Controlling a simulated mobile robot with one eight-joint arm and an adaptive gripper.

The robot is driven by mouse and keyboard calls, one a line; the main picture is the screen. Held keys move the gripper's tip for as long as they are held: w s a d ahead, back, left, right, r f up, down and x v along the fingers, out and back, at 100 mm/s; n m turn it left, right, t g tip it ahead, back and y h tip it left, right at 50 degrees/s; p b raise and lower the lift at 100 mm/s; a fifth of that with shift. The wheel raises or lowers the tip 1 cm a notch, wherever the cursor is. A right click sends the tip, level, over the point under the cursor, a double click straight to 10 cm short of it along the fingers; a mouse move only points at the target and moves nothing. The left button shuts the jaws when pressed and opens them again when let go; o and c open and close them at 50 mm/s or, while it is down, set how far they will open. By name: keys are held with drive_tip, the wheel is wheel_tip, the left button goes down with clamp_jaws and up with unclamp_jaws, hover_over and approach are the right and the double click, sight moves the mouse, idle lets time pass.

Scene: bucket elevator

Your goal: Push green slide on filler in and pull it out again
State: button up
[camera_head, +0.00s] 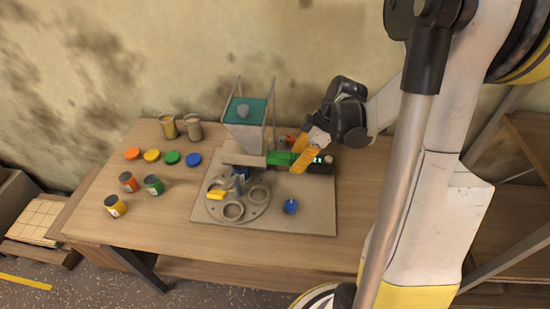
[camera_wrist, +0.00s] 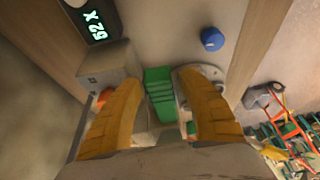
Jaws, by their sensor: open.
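The filler (camera_head: 246,134) stands at the back of a grey board, with a teal-topped hopper. Its green slide (camera_head: 280,158) sticks out at the filler's right side. The ribbed green slide also shows in the wrist view (camera_wrist: 158,88), lying between my two yellow fingers. My gripper (camera_head: 302,152) is open at the slide's right end; it also shows in the wrist view (camera_wrist: 160,92). The fingers are spread to both sides of the slide, with gaps visible. I cannot tell whether a finger touches it. The slide's inner end is hidden in the filler.
A turntable (camera_head: 238,211) with ring holders sits in front of the filler. A blue knob (camera_head: 291,206) is at the board's front right. A lit display (camera_wrist: 95,20) stands close to my gripper. Several jars and coloured lids lie on the left of the table (camera_head: 150,222).

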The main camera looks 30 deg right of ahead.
sight(280, 155)
drive_tip(key=c, duration=0.8)
drive_tip(key=shift+w+a, duration=0.55)
drive_tip(key=shift+a, duration=0.25)
drive_tip(key=shift+w+a, duration=0.5)
drive_tip(key=shift+a, duration=0.25)
drive_tip(key=shift+w+a, duration=0.55)
drive_tip(key=shift+a, duration=0.25)
drive_tip(key=shift+s+d, duration=0.1)
idle(0.4)
drive_tip(key=shift+s+d+b, duration=0.1)
drive_tip(key=shift+s+d, duration=0.45)
drive_tip(key=shift+d, duration=0.25)
drive_tip(key=shift+s+d+b, duration=0.1)
drive_tip(key=shift+s+d, duration=0.4)
drive_tip(key=shift+d, duration=0.25)
drive_tip(key=shift+s+d+b, duration=0.1)
drive_tip(key=shift+s+d, duration=0.45)
drive_tip(key=shift+d, duration=0.25)
drive_tip(key=shift+w+a, duration=0.1)
